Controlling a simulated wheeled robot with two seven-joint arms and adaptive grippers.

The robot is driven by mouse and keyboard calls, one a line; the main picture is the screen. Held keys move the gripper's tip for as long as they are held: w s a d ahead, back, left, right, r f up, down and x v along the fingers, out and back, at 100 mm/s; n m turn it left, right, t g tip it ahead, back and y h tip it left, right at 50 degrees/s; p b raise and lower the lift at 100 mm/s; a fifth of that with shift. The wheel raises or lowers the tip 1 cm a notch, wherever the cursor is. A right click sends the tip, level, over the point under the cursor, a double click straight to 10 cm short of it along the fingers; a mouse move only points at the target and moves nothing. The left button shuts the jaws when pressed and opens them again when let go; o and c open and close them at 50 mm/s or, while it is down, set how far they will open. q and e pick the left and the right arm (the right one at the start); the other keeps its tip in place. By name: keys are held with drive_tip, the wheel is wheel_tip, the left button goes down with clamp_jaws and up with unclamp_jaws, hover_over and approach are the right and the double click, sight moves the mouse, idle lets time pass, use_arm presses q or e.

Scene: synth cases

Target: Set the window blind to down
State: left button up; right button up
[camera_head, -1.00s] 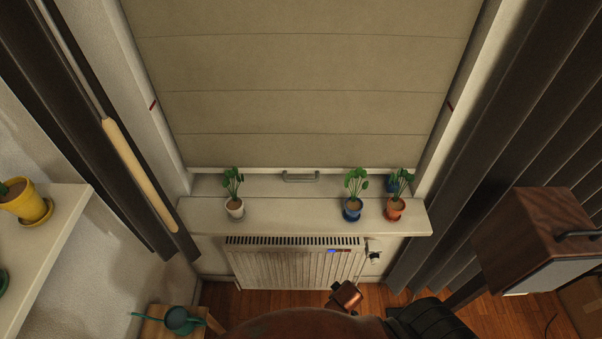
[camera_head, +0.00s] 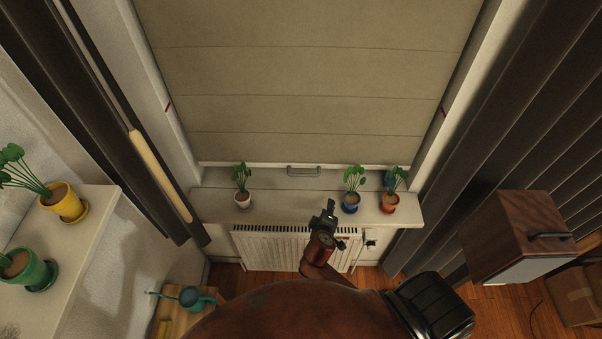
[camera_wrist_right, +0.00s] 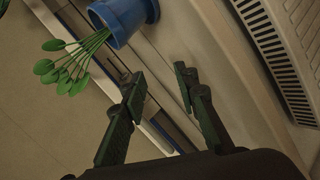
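The window blind (camera_head: 310,90) is a beige fabric in horizontal folds covering most of the window in the head view. Its pale bottom bar (camera_head: 250,165) hangs near the sill, below the red marks (camera_head: 168,107) on the frame. A grey handle (camera_head: 304,171) sits at the middle of the bar. My right gripper (camera_head: 329,208) is over the sill's front edge, below and right of the handle, apart from it. In the right wrist view its fingers (camera_wrist_right: 157,78) are spread and empty. My left gripper is not in view.
The blue pot (camera_wrist_right: 125,18) is close to my fingers in the wrist view. A radiator (camera_head: 268,248) stands below.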

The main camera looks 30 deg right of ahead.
sight(301, 174)
drive_tip(key=w+a+r+n+t, duration=0.5)
drive_tip(key=w+a+n, duration=0.1)
drive_tip(key=w, duration=0.5)
drive_tip(key=shift+h, duration=0.3)
drive_tip(key=p+x, duration=0.1)
drive_tip(key=x, duration=0.6)
drive_tip(key=shift+s+d+f+p, duration=0.1)
drive_tip(key=shift+s+d+p, duration=0.1)
drive_tip(key=shift+p, duration=0.15)
drive_tip(key=shift+c, duration=0.6)
clamp_jaws()
